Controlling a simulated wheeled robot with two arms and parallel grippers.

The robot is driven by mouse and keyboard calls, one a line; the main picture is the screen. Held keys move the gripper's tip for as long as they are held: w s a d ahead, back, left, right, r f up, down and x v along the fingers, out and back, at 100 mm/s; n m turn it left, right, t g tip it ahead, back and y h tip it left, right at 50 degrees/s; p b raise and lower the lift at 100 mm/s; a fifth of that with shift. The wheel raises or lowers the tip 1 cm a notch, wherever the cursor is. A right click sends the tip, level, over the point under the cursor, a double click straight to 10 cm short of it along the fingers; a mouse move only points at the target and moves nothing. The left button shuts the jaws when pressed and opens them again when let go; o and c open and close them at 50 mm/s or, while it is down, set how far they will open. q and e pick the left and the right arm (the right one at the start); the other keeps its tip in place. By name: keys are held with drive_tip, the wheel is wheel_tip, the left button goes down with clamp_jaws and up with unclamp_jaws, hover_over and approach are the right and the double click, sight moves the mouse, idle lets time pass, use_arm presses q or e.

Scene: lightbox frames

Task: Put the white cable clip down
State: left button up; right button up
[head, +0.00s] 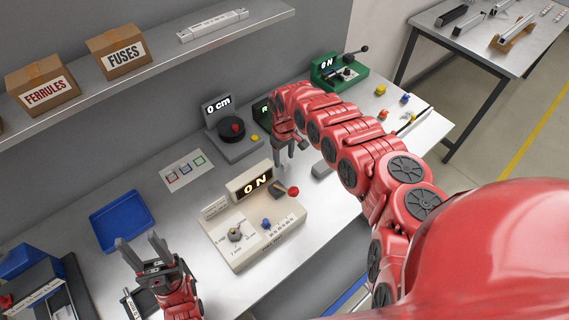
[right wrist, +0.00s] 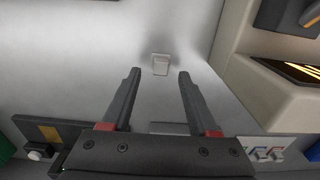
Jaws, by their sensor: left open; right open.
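The white cable clip (right wrist: 160,64) is a small pale block on the grey worktop in the right wrist view. It shows between and just beyond the tips of my right gripper (right wrist: 159,73), with a gap on each side. The fingers are open and do not touch it. In the head view my right gripper (head: 290,148) points down at the worktop behind the beige console; I cannot make out the clip clearly there. My left gripper (head: 137,239) is open and empty at the front left, near the blue tray (head: 122,220).
The beige console (head: 238,248) with a lit "ON" display stands close to my right gripper. A grey device reading "0 cm" (head: 218,108) and a green device (head: 335,72) stand behind. A card with coloured squares (head: 187,170) lies left. Bare worktop surrounds the clip.

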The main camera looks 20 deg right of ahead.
drive_tip(key=shift+f, duration=1.05)
clamp_jaws()
